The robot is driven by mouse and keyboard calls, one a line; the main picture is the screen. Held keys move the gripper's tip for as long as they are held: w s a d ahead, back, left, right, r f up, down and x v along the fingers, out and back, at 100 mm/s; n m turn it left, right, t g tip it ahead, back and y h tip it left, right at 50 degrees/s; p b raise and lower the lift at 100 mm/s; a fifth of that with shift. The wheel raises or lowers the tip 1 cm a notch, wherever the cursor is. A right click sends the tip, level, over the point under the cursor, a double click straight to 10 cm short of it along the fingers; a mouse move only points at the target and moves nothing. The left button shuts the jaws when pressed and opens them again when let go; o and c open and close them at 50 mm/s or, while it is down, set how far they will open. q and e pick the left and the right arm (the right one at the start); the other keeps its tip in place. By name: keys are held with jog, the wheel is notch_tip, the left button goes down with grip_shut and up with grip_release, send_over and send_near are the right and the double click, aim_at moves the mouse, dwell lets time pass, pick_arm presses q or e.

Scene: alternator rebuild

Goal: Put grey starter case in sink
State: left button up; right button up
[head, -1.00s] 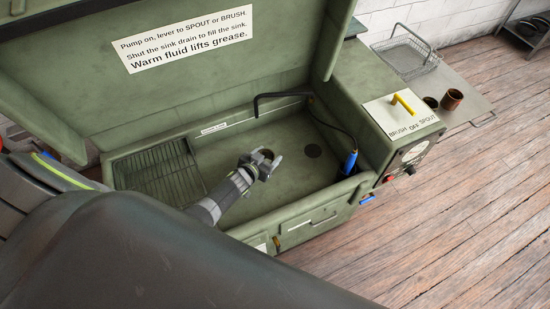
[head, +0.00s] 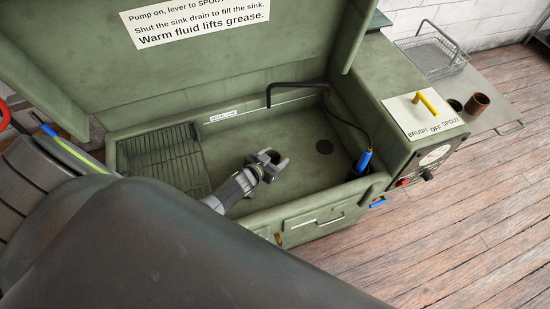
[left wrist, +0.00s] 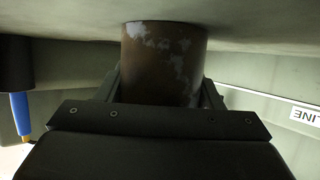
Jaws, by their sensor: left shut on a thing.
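My left gripper (head: 272,161) reaches into the green wash sink (head: 300,178) and is shut on the starter case (left wrist: 163,62). The case is a short cylinder, mostly brown and grimy with pale grey patches; in the head view only its small brown open end (head: 267,155) shows between the fingers. In the left wrist view its far end is at or very near the sink floor; I cannot tell whether it touches. My right gripper is not in view.
A slatted rack (head: 162,160) fills the sink's left end. A black spout (head: 290,88) and a blue-handled brush (head: 364,161) are at the right. The lid (head: 80,60) stands open. Two cups, one rusty brown (head: 477,104), and a wire basket (head: 428,58) are on the side shelf.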

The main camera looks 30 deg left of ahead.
pick_arm(q)
jog(key=shift+r, duration=0.15)
jog(key=o, duration=1.3)
jog(key=shift+s, duration=0.15)
jog(key=shift+c, duration=0.2)
jog(key=shift+o, duration=1.2)
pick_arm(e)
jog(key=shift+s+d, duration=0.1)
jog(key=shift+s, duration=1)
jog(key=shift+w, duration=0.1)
